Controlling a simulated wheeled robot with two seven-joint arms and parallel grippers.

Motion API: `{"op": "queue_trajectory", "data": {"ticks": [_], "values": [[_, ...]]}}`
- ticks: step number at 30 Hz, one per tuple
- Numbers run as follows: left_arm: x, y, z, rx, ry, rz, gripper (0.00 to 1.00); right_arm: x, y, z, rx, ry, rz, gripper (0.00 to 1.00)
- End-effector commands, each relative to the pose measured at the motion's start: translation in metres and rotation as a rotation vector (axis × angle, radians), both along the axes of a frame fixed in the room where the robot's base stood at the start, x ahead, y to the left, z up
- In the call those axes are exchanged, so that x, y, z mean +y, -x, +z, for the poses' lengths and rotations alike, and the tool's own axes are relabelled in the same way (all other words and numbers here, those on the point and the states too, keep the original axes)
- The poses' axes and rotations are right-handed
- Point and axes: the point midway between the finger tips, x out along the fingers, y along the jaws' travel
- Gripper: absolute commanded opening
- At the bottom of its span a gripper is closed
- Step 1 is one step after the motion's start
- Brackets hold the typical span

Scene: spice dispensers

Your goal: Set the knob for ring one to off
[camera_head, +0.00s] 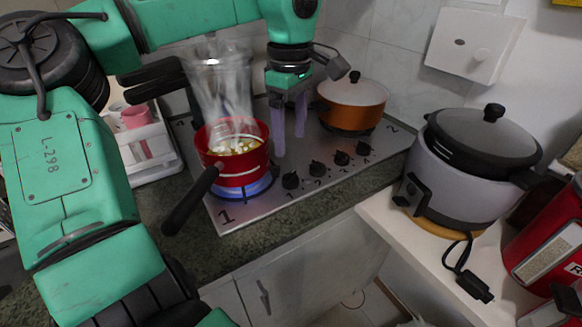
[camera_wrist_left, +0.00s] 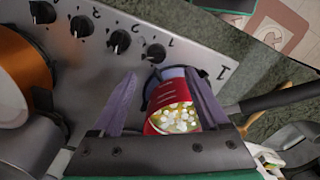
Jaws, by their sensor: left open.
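The steel stove top (camera_head: 230,212) has a row of black knobs along its front edge. The knob numbered 1 (camera_head: 290,180) is nearest the large "1" mark; it also shows in the wrist view (camera_wrist_left: 155,53). I cannot tell its setting from its pointer. A blue flame (camera_head: 250,188) burns on ring one, under a red pot (camera_head: 232,170) with pale chunks in it. My left gripper (camera_head: 290,138) is open and empty, above the stove between the red pot and the copper pot. In the wrist view, knob 1 shows beyond its fingertips (camera_wrist_left: 158,78). My right gripper is not in view.
The red pot's black handle (camera_head: 190,200) juts over the front edge. A lidded copper pot (camera_head: 352,105) stands at the back right. Steam rises from the red pot. A rice cooker (camera_head: 450,180) stands on the white counter (camera_head: 400,235) at the right. The space before the knobs is clear.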

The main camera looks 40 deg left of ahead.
Motion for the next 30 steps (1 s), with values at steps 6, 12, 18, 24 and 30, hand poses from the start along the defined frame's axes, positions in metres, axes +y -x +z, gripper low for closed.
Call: {"op": "queue_trajectory", "data": {"ticks": [6, 12, 18, 24, 30], "values": [[0.000, 0.000, -0.061, 0.005, 0.003, 0.001, 0.78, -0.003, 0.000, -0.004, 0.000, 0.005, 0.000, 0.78], [0.001, -0.001, -0.091, 0.002, 0.002, 0.003, 0.78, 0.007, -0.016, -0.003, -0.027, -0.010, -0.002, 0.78], [0.001, -0.001, -0.096, 0.000, 0.000, 0.003, 0.78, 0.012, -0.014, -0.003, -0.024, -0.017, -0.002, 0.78], [0.001, -0.001, -0.096, 0.000, 0.001, 0.003, 0.35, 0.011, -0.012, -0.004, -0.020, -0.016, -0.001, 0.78], [0.001, -0.001, -0.095, 0.000, 0.001, 0.004, 0.00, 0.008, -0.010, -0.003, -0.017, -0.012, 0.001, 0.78]]}}
